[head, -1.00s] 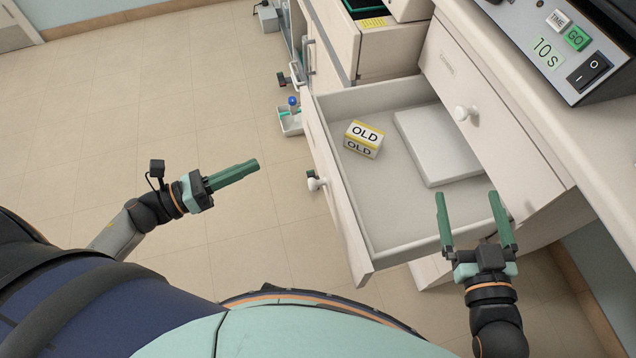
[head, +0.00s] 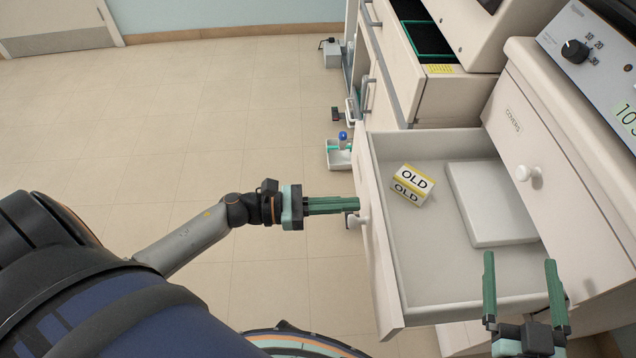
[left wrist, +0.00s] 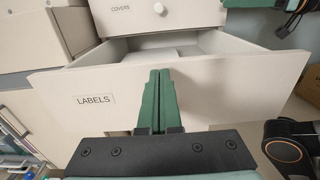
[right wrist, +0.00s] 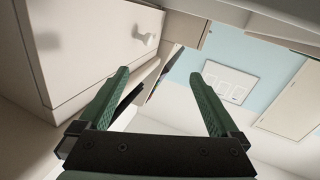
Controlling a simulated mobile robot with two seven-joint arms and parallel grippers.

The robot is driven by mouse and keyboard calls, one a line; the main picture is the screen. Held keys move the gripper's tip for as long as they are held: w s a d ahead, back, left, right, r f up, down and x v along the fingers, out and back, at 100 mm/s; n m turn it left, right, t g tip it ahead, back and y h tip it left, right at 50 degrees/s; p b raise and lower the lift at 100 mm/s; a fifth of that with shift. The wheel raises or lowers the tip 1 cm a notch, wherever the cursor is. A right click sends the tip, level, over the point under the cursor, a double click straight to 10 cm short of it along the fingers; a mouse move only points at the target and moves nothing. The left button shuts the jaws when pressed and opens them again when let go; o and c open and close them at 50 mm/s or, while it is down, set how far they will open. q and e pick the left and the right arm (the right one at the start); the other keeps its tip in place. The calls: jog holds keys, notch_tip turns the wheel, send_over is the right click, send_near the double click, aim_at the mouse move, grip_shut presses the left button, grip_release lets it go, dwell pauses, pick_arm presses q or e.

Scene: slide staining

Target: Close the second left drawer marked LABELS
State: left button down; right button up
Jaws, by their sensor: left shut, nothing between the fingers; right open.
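The LABELS drawer (head: 382,275) stands pulled out below the COVERS drawer (head: 555,150). Its front with the LABELS tag (left wrist: 95,99) also shows in the left wrist view. My left gripper (head: 357,204) is shut and empty, its tips at the outside of the drawer front beside the white knob (head: 362,221). I cannot tell whether they touch. In the left wrist view, the fingers (left wrist: 160,75) hide the middle of the front. My right gripper (head: 521,260) is open and empty near the drawer's right side in the head view.
A box marked OLD (head: 411,184) and a flat white block (head: 490,203) lie in the drawer. The COVERS drawer with its white knob (head: 528,173) is shut. A small tray (head: 338,154) sits left of the cabinet. The floor at left is clear.

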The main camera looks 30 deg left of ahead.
pick_arm(q)
jog(key=shift+x, duration=0.95)
pick_arm(e)
jog(key=shift+f, duration=0.1)
jog(key=shift+f, duration=0.1)
pick_arm(q)
jog(key=shift+w+d, duration=0.15)
jog(key=shift+d, duration=0.1)
jog(key=b+x, duration=0.2)
jog(key=x, duration=0.6)
jog(key=b, duration=0.5)
send_over(470, 216)
jog(key=shift+d, duration=0.1)
pick_arm(e)
jog(key=s+a+r+n+t+y, duration=0.1)
jog(key=s+r+n+t+y, duration=0.1)
jog(key=r+y, duration=0.3)
jog(key=s+a+r+n+t+y, duration=0.1)
jog(key=s+r+n+y, duration=0.4)
jog(key=r, duration=0.5)
jog(key=shift+t, duration=0.9)
jog(key=shift+r, duration=0.1)
